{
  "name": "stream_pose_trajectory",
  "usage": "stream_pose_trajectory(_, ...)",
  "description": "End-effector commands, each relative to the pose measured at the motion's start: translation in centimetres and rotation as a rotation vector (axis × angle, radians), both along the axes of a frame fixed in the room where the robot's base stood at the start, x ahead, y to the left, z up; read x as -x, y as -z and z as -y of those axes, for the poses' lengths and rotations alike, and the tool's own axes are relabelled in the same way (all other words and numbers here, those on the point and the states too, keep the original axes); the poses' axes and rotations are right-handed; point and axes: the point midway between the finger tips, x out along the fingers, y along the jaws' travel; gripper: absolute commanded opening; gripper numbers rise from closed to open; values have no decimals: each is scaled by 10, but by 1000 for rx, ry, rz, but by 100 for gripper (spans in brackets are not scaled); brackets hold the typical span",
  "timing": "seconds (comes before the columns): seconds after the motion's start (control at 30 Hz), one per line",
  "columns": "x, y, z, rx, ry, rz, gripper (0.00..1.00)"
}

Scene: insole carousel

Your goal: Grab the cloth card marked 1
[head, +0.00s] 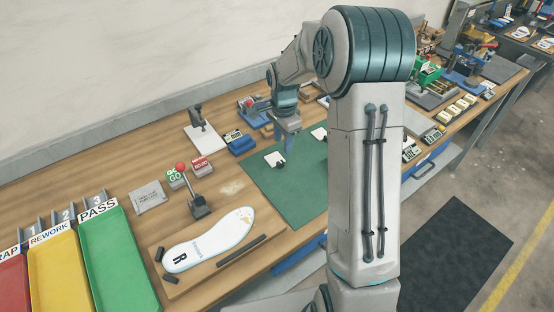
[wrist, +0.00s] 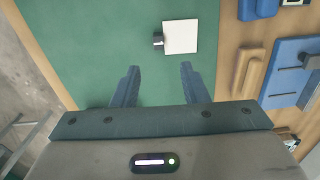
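Two white cards lie on the green mat in the head view, one at left (head: 274,158) and one further right (head: 319,133), partly behind my arm. Each has a small dark block at its edge. No number is readable on either card, so I cannot tell which is marked 1. The wrist view shows one white card (wrist: 181,37) with its dark block (wrist: 158,41), beyond my fingertips. My gripper (wrist: 159,68) is open and empty above the mat. In the head view my gripper (head: 288,141) is near the left card; its fingers are small there.
The green mat (head: 290,195) is mostly bare. Blue fixtures (wrist: 292,72) and a wooden block (wrist: 249,72) stand beside it. An insole (head: 208,240) on a board, a red-knobbed lever (head: 196,205) and a green tray (head: 117,262) are at left.

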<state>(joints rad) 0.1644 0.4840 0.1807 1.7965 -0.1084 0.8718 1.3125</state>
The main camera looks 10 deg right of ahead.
Motion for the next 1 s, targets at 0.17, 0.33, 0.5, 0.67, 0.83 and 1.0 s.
stream_pose_trajectory(0.17,0,22,0,0,0,-1,40)
stream_pose_trajectory(0.33,1,32,0,0,-1,-1,40)
stream_pose_trajectory(0.5,3,54,-2,-1,-2,-3,40)
stream_pose_trajectory(0.67,2,72,-2,0,-1,-1,40)
stream_pose_trajectory(0.83,2,79,-2,1,-2,1,40)
stream_pose_trajectory(1.0,2,78,-2,1,-2,1,34)
